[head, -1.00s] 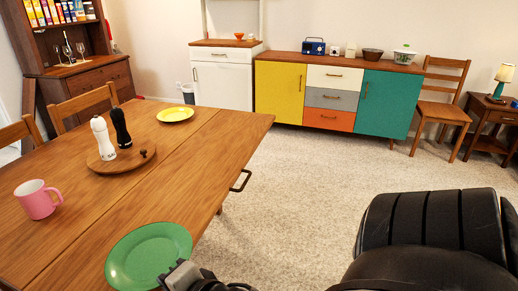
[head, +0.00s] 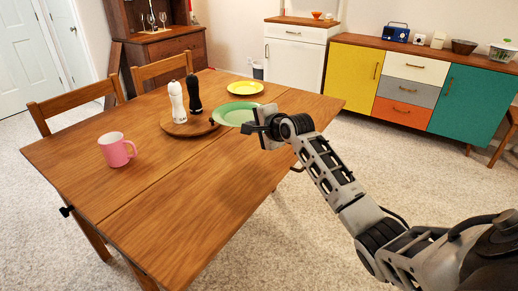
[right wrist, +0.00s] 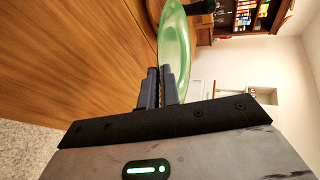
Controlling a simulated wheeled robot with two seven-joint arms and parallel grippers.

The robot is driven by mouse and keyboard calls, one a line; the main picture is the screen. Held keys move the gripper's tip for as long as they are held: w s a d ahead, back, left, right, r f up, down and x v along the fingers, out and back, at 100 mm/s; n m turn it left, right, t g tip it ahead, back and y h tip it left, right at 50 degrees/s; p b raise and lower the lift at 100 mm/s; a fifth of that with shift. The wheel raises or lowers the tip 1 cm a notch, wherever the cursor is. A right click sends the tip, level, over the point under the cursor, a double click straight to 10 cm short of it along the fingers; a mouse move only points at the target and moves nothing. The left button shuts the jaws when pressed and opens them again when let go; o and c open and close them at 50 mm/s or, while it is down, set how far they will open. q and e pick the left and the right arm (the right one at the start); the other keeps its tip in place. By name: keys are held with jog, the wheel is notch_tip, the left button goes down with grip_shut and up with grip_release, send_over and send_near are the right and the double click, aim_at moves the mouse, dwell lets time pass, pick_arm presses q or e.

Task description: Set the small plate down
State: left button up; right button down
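A green plate (head: 236,112) is in my right gripper (head: 250,127), over the far right part of the wooden table (head: 185,215). In the right wrist view the fingers (right wrist: 159,86) are close together on the rim of the green plate (right wrist: 174,50), which is seen nearly edge-on. I cannot tell whether its underside touches the table. A yellow plate (head: 245,87) lies flat on the table just beyond it. My left gripper is not in view.
A round wooden board (head: 190,127) with a white mill (head: 177,101) and a black mill (head: 194,94) is left of the green plate. A pink mug (head: 116,150) stands farther left. The near table is clear. Chairs (head: 75,98) line the far left side.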

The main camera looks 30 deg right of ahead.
jog(key=s+a+f+p, duration=0.1)
jog(key=s+a+f, duration=0.3)
jog(key=s+a, duration=0.2)
send_over(244, 201)
jog(key=f, duration=0.3)
jog(key=w+f, duration=0.1)
jog(key=shift+d+f, duration=0.15)
jog(key=shift+d, duration=0.25)
jog(key=shift+s+a+f, duration=0.15)
jog(key=shift+s+f, duration=0.05)
jog(key=shift+s+a+f, duration=0.15)
jog(key=shift+f, duration=0.85)
jog(key=shift+s+a+f, duration=0.1)
jog(key=shift+f, duration=0.85)
jog(key=c, duration=1.9)
grip_release()
jog(key=shift+f, duration=0.1)
jog(key=shift+c, duration=0.2)
jog(key=shift+s, duration=0.15)
